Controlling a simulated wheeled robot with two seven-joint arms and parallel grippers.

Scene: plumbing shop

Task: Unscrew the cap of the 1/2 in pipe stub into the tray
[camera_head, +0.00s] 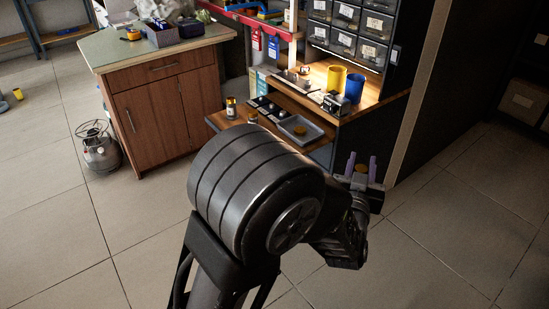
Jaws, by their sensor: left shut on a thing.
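My left gripper (361,165), with purple fingers, is at the right of my arm, in front of the bench's right side and clear of the tray. It is shut on a small brass-coloured thing that looks like the cap (361,169); it is mostly hidden between the fingers. The grey tray (322,133) lies on the pulled-out wooden shelf of the bench, left of and beyond the gripper. A small brass-coloured piece (252,117) shows at the shelf's front, partly behind my arm. I cannot tell whether it is the pipe stub. My right gripper is not in view.
A small jar (231,108) stands on the shelf's left. A yellow cup (336,78) and a blue cup (354,88) stand on the upper bench below drawers (345,43). A wooden cabinet (165,105) and a gas bottle (101,152) are left. Open floor lies right.

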